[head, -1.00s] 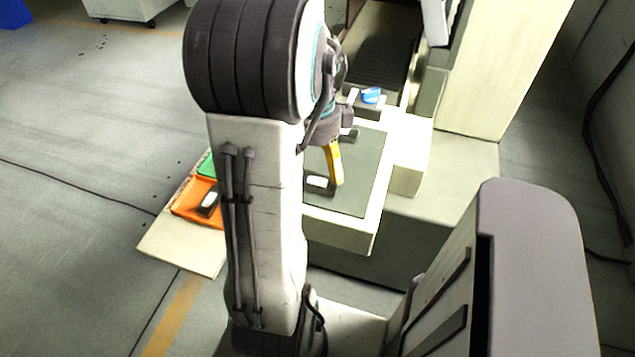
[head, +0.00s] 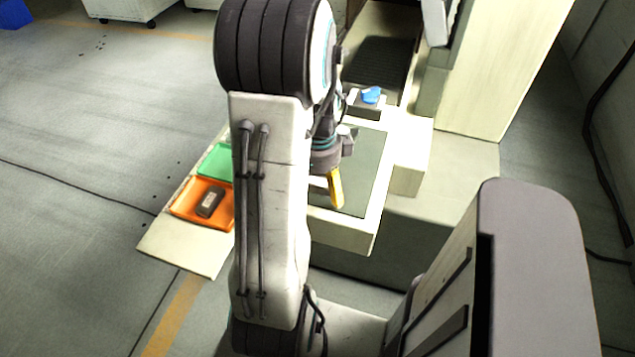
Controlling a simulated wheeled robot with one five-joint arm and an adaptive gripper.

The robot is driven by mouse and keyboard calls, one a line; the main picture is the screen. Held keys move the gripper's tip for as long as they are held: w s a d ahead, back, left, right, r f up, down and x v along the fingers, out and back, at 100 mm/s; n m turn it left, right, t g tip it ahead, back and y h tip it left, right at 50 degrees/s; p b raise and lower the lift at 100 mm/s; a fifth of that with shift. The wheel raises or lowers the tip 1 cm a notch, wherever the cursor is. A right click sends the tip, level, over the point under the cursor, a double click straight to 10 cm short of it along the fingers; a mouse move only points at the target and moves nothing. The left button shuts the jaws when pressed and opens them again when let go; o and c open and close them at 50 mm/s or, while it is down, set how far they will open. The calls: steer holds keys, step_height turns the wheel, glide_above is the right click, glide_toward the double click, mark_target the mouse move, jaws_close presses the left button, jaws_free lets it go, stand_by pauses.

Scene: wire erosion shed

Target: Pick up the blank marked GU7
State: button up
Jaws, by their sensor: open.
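My gripper (head: 335,188) points down over the grey-green mat (head: 365,175) on the pale worktable, with one yellow finger showing. It is open, and I see nothing held in it. The small dark blank with a white label near the mat's front left is not visible now; my arm and gripper cover that area. Another dark blank with a pale label (head: 210,203) lies in the orange tray (head: 183,209) at the left. The mark GU7 cannot be read on anything in view.
A green tray (head: 215,160) lies behind the orange one, partly behind my arm. A blue piece (head: 371,95) sits on a dark block at the back of the table. A tall pale machine cabinet (head: 500,70) stands at the back right.

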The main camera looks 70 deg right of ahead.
steer(key=c, duration=1.4)
steer(key=shift+o, duration=0.2)
steer(key=shift+r, duration=0.1)
